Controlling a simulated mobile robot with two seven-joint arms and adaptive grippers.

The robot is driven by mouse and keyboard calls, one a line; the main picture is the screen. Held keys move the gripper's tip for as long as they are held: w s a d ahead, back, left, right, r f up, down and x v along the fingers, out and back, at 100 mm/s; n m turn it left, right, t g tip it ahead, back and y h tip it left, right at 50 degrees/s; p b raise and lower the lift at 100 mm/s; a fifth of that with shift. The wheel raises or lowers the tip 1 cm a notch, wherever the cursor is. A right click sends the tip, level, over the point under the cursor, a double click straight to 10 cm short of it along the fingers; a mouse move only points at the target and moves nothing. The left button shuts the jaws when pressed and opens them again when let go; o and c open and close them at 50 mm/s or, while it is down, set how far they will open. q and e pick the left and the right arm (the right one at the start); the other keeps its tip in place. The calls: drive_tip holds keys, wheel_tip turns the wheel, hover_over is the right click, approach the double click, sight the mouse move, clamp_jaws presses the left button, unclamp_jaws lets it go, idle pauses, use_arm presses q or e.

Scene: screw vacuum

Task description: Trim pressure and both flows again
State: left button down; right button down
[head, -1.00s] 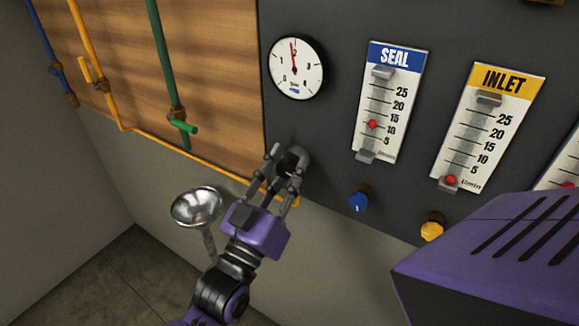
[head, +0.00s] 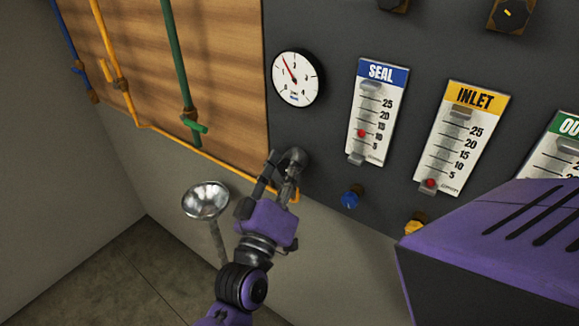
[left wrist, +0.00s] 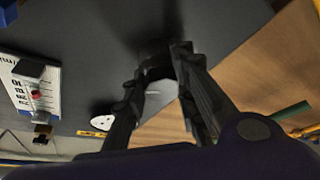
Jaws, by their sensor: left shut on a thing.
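The round pressure gauge (head: 298,78) is on the dark panel, its needle pointing up and left. Below it my left gripper (head: 284,172) is shut on a dark grey knob (head: 295,156), partly hidden by the fingers. In the left wrist view the left gripper (left wrist: 162,75) has its fingers on both sides of the pale knob (left wrist: 160,92). The SEAL flow meter (head: 377,110) has its red float near 10, with a blue knob (head: 351,197) below. The INLET flow meter (head: 461,137) has its red float near the bottom, above a yellow knob (head: 415,225). My right gripper is out of view.
A third, green-labelled meter (head: 559,150) is cut off at the right edge. A metal funnel (head: 206,200) stands left of my left gripper. Blue, yellow and green pipes run over the wooden board (head: 225,70). My purple body part covers the lower right.

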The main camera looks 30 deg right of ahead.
use_arm(q)
drive_tip(key=shift+s+d+r, duration=0.1)
drive_tip(key=shift+s+r, duration=0.05)
drive_tip(key=c, duration=1.5)
unclamp_jaws()
drive_tip(key=shift+s, duration=0.1)
drive_tip(key=shift+a, duration=0.2)
drive_tip(key=v, duration=1.1)
drive_tip(key=shift+s+a, duration=0.1)
drive_tip(key=shift+s, duration=0.2)
